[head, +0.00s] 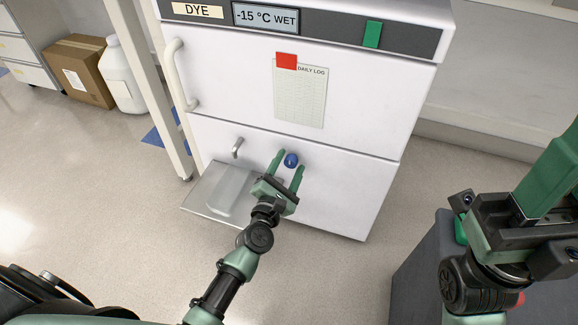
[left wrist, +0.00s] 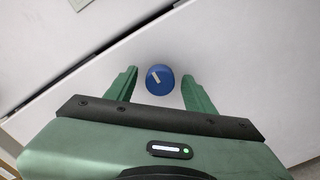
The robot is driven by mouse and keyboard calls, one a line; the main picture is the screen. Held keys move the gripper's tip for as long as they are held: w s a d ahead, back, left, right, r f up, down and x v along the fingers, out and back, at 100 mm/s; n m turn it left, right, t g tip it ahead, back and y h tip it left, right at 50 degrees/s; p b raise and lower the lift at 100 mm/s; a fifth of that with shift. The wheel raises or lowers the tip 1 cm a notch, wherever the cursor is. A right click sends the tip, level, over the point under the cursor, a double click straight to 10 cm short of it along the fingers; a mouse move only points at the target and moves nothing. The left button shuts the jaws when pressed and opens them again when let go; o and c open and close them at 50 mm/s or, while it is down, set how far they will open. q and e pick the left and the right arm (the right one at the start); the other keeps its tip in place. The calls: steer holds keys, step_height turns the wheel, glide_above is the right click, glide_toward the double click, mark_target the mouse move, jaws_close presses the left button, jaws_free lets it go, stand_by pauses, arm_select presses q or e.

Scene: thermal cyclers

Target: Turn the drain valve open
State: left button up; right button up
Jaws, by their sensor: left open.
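The drain valve is a round blue knob (head: 291,160) on the lower front of the white freezer (head: 340,190). In the left wrist view the knob (left wrist: 160,80) carries a short pale mark that runs at a slant, upper left to lower right. My left gripper (head: 289,168) is open, with its two green fingers on either side of the knob. In the left wrist view the gripper (left wrist: 160,92) shows gaps between both fingers and the knob. My right gripper is at the right of the head view; its fingertips are not clearly visible.
A metal drip tray (head: 222,190) sits low in front of the freezer, under a small curved spout (head: 237,148). A long door handle (head: 178,75) is at the left. A cardboard box (head: 80,72) and white jug (head: 121,78) stand at the far left.

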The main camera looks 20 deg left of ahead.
arm_select(q)
jaws_close()
